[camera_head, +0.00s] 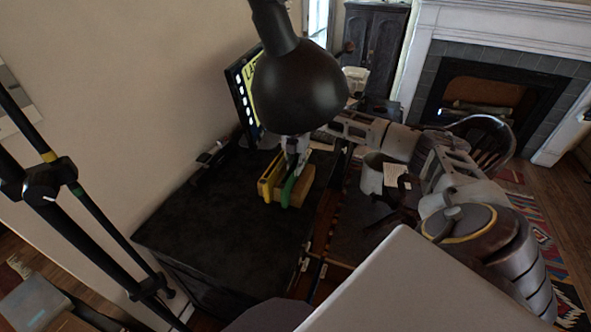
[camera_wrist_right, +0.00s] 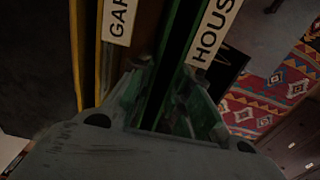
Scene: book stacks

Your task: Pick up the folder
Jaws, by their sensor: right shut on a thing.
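Several folders stand upright side by side on a black desk (camera_head: 205,215): a yellow one (camera_head: 266,187), a green one (camera_head: 288,191) and a tan-brown one (camera_head: 304,184). My right gripper (camera_head: 292,160) reaches down from above and is shut on the green folder. In the right wrist view, the fingers (camera_wrist_right: 165,88) are on either side of the green folder (camera_wrist_right: 172,60). A label reading "HOUS" (camera_wrist_right: 213,35) shows beside the right finger, and one reading "GAR" (camera_wrist_right: 119,20) shows at left. The black lamp partly hides my right wrist in the head view. My left gripper is not in view.
A black lamp head (camera_head: 300,88) hangs just above the folders. A monitor (camera_head: 243,100) stands behind them against the wall. The front of the desk is clear.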

